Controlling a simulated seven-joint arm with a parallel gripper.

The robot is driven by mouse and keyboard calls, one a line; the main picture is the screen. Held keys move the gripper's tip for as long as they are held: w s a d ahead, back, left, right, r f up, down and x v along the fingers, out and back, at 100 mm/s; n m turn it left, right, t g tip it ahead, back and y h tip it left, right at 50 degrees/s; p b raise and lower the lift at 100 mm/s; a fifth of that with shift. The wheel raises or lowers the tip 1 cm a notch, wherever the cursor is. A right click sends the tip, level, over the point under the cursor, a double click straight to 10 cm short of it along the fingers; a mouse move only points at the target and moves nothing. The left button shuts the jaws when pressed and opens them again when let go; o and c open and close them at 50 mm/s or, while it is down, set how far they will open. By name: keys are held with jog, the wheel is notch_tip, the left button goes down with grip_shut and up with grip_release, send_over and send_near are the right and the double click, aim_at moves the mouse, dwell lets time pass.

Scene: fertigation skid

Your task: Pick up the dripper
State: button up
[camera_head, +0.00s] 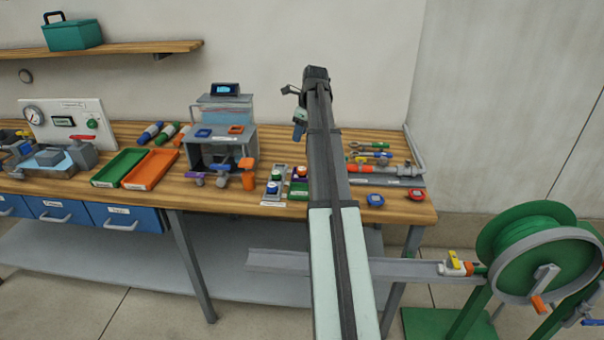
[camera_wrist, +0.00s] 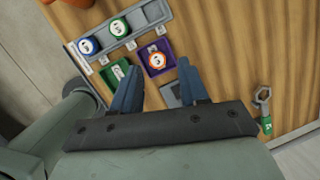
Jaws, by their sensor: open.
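Several round drippers are in the wrist view. A blue-rimmed dripper (camera_wrist: 87,46) and a green-rimmed dripper (camera_wrist: 118,28) sit in a long grey holder (camera_wrist: 150,13). An orange-rimmed dripper (camera_wrist: 157,61) lies in a purple tray (camera_wrist: 149,48). My gripper (camera_wrist: 157,67) is open, with its two blue fingers on either side of the purple tray in the picture; nothing shows held. Its height above the tray is hard to tell. In the head view my gripper (camera_head: 299,131) is over the bench, partly behind my arm.
A green tray (camera_wrist: 108,77) and a grey square lie beside the purple tray. A wrench-like tool (camera_wrist: 263,105) lies to the right. In the head view, a grey stand (camera_head: 220,150) and orange tray (camera_head: 151,170) are left; a hose reel (camera_head: 540,250) stands right of the bench.

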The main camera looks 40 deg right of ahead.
jog(key=s+d+m, duration=0.1)
jog(key=s+d, duration=0.1)
jog(key=s, duration=0.1)
send_over(302, 168)
jog(key=s, duration=0.2)
jog(key=shift+m+g+y, duration=0.3)
jog(key=f, duration=0.9)
jog(key=shift+w+d, duration=0.25)
jog(key=shift+x, duration=2.5)
jog(key=shift+s, duration=0.15)
jog(key=c, duration=0.7)
jog(key=shift+o, duration=0.2)
